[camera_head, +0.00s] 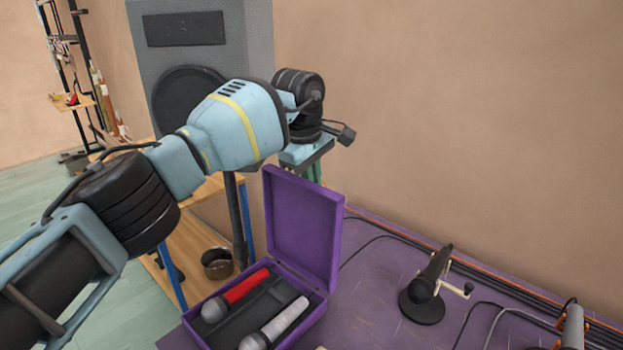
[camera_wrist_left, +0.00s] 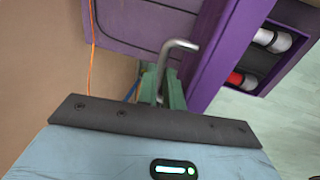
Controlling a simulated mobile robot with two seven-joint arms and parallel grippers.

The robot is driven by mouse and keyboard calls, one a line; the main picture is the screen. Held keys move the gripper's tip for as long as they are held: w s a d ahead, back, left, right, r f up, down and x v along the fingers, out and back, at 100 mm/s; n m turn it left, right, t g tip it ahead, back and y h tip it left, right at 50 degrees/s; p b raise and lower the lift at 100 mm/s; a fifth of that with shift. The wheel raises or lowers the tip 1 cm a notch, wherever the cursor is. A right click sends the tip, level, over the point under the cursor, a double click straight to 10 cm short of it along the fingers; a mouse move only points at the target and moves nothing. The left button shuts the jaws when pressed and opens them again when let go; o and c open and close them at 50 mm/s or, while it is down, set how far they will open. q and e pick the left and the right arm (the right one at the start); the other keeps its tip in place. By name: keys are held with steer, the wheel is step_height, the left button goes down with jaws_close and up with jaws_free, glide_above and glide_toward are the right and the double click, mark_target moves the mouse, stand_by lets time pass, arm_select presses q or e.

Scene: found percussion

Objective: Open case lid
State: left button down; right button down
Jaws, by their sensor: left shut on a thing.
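The purple case (camera_head: 305,322) stands on a purple surface with its lid (camera_head: 302,225) raised roughly upright. A red-bodied microphone (camera_head: 240,291) and a white-bodied microphone (camera_head: 280,325) lie in its dark inside. My left gripper (camera_head: 316,173) is behind the lid's top edge in the head view, its fingertips mostly hidden. In the left wrist view my left gripper (camera_wrist_left: 162,92) is shut on a bent metal rod (camera_wrist_left: 165,60), beside the purple lid (camera_wrist_left: 222,50). I cannot tell whether the rod touches the lid. My right gripper is not in view.
A black microphone on a round stand (camera_head: 424,300) is to the right of the case, with cables (camera_head: 515,295) along the wall. A large grey speaker (camera_head: 245,55) stands behind my left arm. A metal pot (camera_head: 217,263) sits on a wooden shelf to the left.

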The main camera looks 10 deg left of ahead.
arm_select(q)
steer(key=c, duration=1.5)
jaws_free()
steer(key=shift+a+f, duration=0.1)
steer(key=shift+f, duration=0.4)
steer(key=shift+r, duration=0.15)
steer(key=shift+r, duration=0.1)
